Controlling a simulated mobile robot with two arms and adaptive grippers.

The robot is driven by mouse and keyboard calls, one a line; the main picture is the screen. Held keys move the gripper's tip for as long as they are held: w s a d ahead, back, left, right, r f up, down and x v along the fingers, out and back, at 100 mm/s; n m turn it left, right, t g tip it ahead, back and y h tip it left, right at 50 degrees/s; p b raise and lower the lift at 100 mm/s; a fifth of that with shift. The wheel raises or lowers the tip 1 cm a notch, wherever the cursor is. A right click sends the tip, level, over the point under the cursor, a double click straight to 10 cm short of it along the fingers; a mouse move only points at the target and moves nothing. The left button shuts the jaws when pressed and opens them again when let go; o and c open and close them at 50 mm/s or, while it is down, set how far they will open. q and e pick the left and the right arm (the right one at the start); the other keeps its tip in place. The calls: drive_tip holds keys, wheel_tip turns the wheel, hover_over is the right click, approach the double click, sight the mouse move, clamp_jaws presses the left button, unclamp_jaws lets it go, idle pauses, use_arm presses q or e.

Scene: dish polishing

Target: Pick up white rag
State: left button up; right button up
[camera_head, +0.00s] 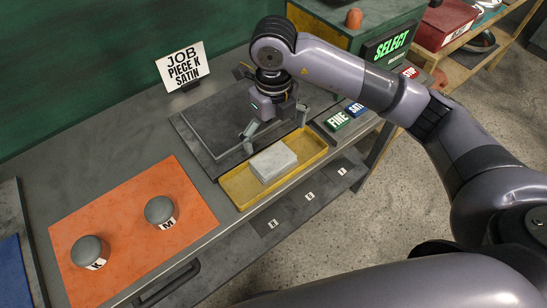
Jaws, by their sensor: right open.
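The white rag (273,162) is a pale folded block lying in the shallow yellow tray (235,194) at the middle of the workbench. My right gripper (275,134) points down just behind the rag, over the far side of the yellow tray and the dark plate (205,137). Its fingers are spread apart with nothing between them. It appears apart from the rag, though its exact height is hard to tell. My left gripper is not in view.
An orange mat (125,225) at left holds round pieces marked K (90,251) and M (159,211). A sign (183,66) reads "JOB PIECE K SATIN". Green FINE (338,121) and blue SATIN (356,108) buttons sit right of the tray. A drawer handle (168,283) is at the front.

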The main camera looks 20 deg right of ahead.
sight(274, 158)
wheel_tip(274, 158, down, 4)
drive_tip(key=shift+f+p, duration=0.1)
drive_tip(key=shift+p, duration=0.3)
drive_tip(key=f, duration=0.1)
drive_tip(key=f+p, duration=0.2)
drive_tip(key=f, duration=0.1)
drive_tip(key=shift+s+f, duration=0.1)
drive_tip(key=shift+s, duration=0.2)
drive_tip(key=shift+f, duration=0.55)
drive_tip(key=shift+a, duration=0.1)
drive_tip(key=shift+c, duration=0.6)
drive_tip(key=c, duration=0.9)
drive_tip(key=shift+o, duration=0.2)
drive_tip(key=shift+r, duration=0.1)
